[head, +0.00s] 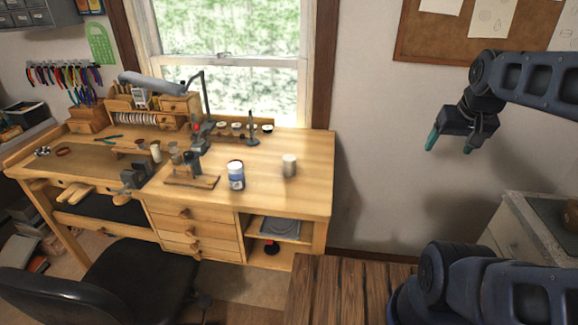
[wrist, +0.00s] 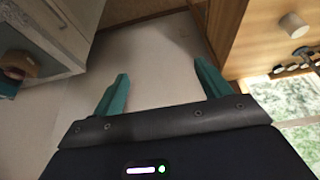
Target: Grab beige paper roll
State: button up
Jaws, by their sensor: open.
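A small beige cylinder, which looks like the paper roll (head: 289,165), stands upright on the right part of the wooden workbench (head: 305,190). In the wrist view the roll (wrist: 293,25) is at the upper right, on the bench top, well outside my fingers. My gripper (head: 450,146) is up in the air to the right of the bench, in front of the bare wall. Its teal fingers (wrist: 160,78) are spread apart with nothing between them.
A white and blue jar (head: 236,176) stands left of the roll. Several tools and small cups crowd the bench farther left. A chair (head: 130,280) is in front. A pale cabinet (head: 515,235) stands at the right. The bench top around the roll is clear.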

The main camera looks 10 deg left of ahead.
jog(key=shift+c, duration=1)
jog(key=shift+w, duration=0.1)
